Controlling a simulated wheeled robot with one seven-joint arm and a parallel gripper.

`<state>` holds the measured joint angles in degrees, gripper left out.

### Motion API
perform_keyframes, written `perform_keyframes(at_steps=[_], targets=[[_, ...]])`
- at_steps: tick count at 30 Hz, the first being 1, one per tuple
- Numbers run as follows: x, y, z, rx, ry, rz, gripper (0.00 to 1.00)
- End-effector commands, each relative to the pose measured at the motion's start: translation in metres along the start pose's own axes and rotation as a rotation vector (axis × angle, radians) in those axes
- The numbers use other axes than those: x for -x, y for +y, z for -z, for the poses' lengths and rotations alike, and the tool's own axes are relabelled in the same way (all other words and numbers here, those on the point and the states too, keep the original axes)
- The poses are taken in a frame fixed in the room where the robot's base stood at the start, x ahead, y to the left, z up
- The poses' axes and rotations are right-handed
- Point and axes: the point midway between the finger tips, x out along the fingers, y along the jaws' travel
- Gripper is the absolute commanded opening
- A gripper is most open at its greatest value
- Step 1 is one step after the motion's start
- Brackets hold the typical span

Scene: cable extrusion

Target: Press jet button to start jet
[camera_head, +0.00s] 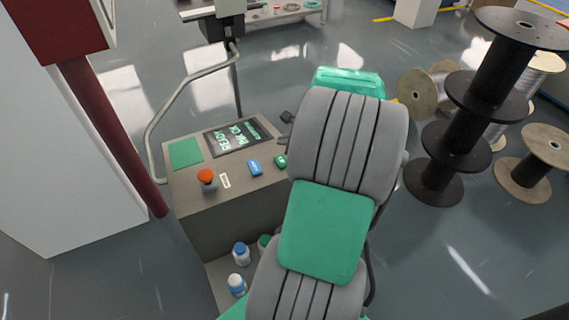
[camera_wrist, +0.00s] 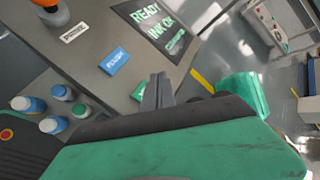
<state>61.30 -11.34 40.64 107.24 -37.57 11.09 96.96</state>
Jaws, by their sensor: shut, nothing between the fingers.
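A grey console (camera_head: 235,200) carries a lit screen (camera_head: 238,136) with green and white text that includes READY. In front of the screen sit a blue button (camera_head: 255,167) and a green button (camera_head: 280,161). Both also show in the wrist view, the blue one (camera_wrist: 114,61) clear and the green one (camera_wrist: 139,92) partly hidden behind my fingers. I cannot tell which one is the jet button. My gripper (camera_wrist: 157,88) is shut and empty, close to the green button; I cannot tell whether it touches. In the head view, my arm hides most of the gripper.
A red-orange knob (camera_head: 207,177) stands on the console's left, beside a small white label (camera_head: 226,181). Several blue-and-white bottles (camera_head: 237,284) stand on a low shelf. A curved rail (camera_head: 172,100) rises at the left. Black cable spools (camera_head: 450,140) stand at the right.

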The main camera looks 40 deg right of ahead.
Motion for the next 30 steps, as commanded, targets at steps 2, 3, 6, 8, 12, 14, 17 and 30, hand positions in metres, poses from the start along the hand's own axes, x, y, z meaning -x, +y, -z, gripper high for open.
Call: perform_keyframes(at_steps=[2, 3, 6, 8, 12, 14, 17, 30], targets=[[-0.014, 0.01, 0.011, 0.0, 0.0, 0.001, 0.0], [-0.018, 0.013, 0.013, 0.0, 0.0, 0.001, 0.0], [-0.028, 0.02, 0.021, 0.0, 0.0, 0.001, 0.0], [-0.03, 0.022, 0.023, -0.001, 0.0, 0.0, 0.0], [-0.039, 0.028, 0.029, 0.0, 0.0, 0.0, 0.0], [-0.04, 0.029, 0.029, 0.0, 0.0, 0.0, 0.0], [-0.04, 0.029, 0.029, 0.001, 0.0, 0.001, 0.0], [-0.04, 0.029, 0.029, 0.001, 0.0, 0.0, 0.0]])
